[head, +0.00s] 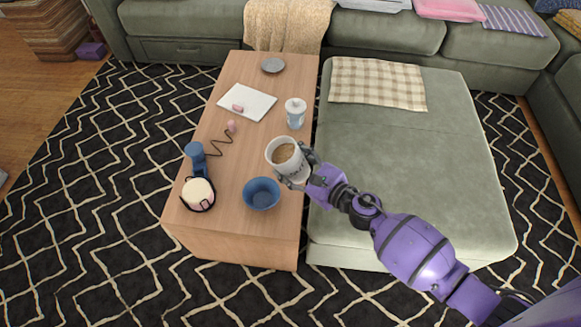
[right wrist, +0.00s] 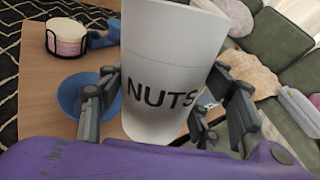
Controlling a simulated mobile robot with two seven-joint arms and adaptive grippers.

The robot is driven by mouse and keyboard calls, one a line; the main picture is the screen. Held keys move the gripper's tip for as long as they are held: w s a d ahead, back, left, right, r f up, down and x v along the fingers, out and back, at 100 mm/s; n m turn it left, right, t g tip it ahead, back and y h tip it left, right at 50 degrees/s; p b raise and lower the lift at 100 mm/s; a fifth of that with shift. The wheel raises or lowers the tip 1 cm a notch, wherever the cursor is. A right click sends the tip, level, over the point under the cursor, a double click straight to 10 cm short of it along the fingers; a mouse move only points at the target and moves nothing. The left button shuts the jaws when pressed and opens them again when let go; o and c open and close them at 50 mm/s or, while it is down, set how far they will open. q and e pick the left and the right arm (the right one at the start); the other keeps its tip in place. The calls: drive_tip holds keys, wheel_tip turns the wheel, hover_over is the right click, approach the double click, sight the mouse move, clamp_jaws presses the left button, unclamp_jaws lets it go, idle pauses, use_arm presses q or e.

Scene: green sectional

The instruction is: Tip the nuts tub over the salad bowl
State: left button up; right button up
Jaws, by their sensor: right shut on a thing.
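The white nuts tub (head: 289,161) is held above the wooden coffee table in the head view, with brown contents showing in its open top. In the right wrist view the tub (right wrist: 170,75) fills the middle and reads "NUTS". My right gripper (head: 297,172) is shut on it, one finger on each side. The blue salad bowl (head: 261,194) sits on the table, below and to the left of the tub in the head view. Its inside looks empty. Part of the bowl (right wrist: 75,92) shows behind the left finger in the right wrist view. My left gripper is not in view.
On the coffee table (head: 228,228) stand a lidded white-and-blue jar (head: 296,113), a coaster holder (head: 198,194), a blue object (head: 197,158), a notepad (head: 246,102) and a grey dish (head: 272,65). A green ottoman (head: 400,150) stands to the right, under my arm.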

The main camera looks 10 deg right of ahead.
drive_tip(key=shift+w+f, duration=0.2)
drive_tip(key=shift+f, duration=0.25)
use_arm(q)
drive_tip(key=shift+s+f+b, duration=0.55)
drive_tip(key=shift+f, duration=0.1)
use_arm(e)
drive_tip(key=shift+n+g+h, duration=0.4)
drive_tip(key=shift+n, duration=0.3)
drive_tip(key=shift+d+f, duration=0.2)
drive_tip(key=shift+f, duration=1.15)
drive_tip(key=shift+d+f, duration=0.15)
drive_tip(key=shift+f, duration=1.15)
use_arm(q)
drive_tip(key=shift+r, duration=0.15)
use_arm(e)
drive_tip(key=shift+f, duration=0.15)
use_arm(q)
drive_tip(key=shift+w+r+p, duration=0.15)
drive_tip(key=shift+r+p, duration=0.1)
drive_tip(key=shift+p, duration=0.1)
use_arm(e)
drive_tip(key=shift+d+f+n+h, duration=0.2)
drive_tip(key=shift+f+n+h, duration=0.1)
drive_tip(key=shift+f, duration=0.2)
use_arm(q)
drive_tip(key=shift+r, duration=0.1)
